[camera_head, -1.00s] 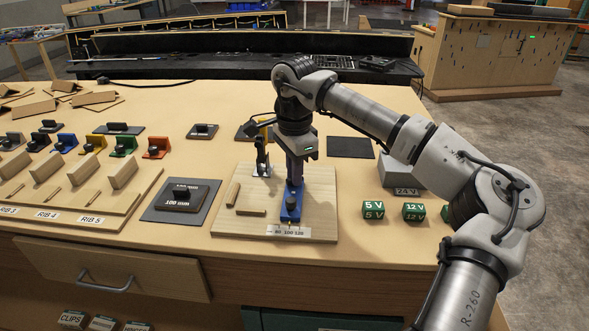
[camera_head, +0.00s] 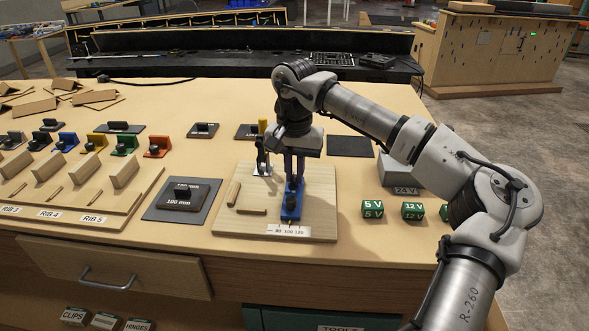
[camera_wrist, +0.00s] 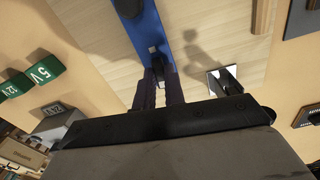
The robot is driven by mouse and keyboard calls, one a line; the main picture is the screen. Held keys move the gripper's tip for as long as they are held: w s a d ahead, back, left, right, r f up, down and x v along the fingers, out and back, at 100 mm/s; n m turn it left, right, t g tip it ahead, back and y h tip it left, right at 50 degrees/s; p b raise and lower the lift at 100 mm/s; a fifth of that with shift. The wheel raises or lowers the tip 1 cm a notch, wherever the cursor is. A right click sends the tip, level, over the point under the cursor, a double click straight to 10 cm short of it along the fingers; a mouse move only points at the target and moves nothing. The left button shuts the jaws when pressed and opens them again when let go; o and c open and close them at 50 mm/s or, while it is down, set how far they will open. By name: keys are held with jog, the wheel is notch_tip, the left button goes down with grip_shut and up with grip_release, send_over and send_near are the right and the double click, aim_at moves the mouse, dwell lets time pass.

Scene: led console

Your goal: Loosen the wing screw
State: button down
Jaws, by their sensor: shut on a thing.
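A blue slider (camera_head: 291,206) lies on the light wooden board (camera_head: 325,205), with a scale plate (camera_head: 289,231) at its near end. My gripper (camera_head: 294,178) points down over the slider's far part. In the wrist view, my gripper (camera_wrist: 162,75) has its two fingers close together at a small dark piece on the blue slider (camera_wrist: 143,28), apparently the wing screw (camera_wrist: 163,66). The fingers are shut on it and hide most of it. A dark knob (camera_wrist: 127,7) sits farther along the slider.
A toggle clamp (camera_head: 262,158) with a yellow handle stands just left of my gripper. Wooden strips (camera_head: 250,211) lie on the board. A dark 100 mm block (camera_head: 184,197) is to the left; green voltage blocks (camera_head: 373,209) and a grey 24V box (camera_head: 400,172) are to the right.

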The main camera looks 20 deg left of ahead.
aim_at(294, 177)
jog(key=shift+f+n, duration=0.2)
jog(key=shift+n, duration=0.4)
jog(key=c, duration=1.5)
grip_release()
jog(key=shift+o, duration=0.2)
jog(key=shift+r, duration=0.2)
notch_tip(294, 177, up, 14)
jog(key=b, duration=0.1)
jog(key=shift+f, duration=0.2)
